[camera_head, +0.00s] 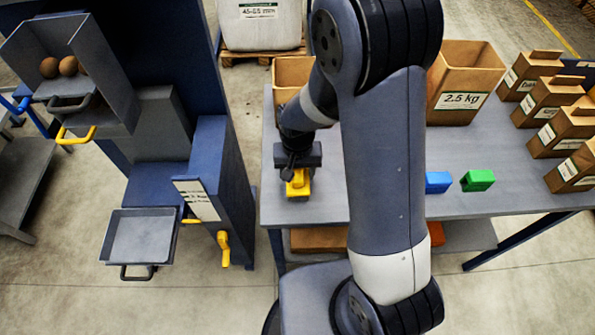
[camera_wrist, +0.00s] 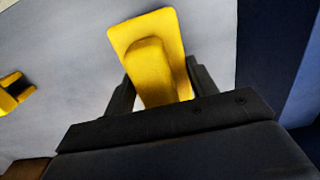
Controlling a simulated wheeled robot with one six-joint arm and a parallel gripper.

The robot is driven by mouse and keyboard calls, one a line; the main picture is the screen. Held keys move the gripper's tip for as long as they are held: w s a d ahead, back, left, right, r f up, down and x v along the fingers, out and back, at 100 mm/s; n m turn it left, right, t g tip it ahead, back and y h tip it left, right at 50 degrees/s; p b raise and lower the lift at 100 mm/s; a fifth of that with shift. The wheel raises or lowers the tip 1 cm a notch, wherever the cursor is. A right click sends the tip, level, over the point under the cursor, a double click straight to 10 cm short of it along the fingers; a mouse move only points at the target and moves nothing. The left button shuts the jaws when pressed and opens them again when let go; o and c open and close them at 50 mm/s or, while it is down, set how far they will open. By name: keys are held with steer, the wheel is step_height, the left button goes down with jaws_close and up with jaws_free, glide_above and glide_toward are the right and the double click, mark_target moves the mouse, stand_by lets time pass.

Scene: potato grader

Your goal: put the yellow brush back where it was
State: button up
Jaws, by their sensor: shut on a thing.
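The yellow brush (camera_head: 298,184) is at the left end of the grey table (camera_head: 400,204), below my gripper (camera_head: 297,166). In the wrist view the brush (camera_wrist: 148,42) sits between the two dark fingers of my gripper (camera_wrist: 160,90), which are shut on it. Its flat body and raised grip show, and its underside is hidden. I cannot tell whether it touches the table top.
A blue block (camera_head: 438,182) and a green block (camera_head: 478,180) lie right of my arm. Several labelled brown boxes (camera_head: 560,130) line the right side. A "2.5 kg" box (camera_head: 462,85) stands behind. The blue grader (camera_head: 225,170) stands left, beyond a gap.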

steer(key=shift+f, duration=0.25)
steer(key=shift+f, duration=0.15)
steer(key=o, duration=1)
step_height(320, 180, up, 12)
steer(key=shift+r, duration=0.2)
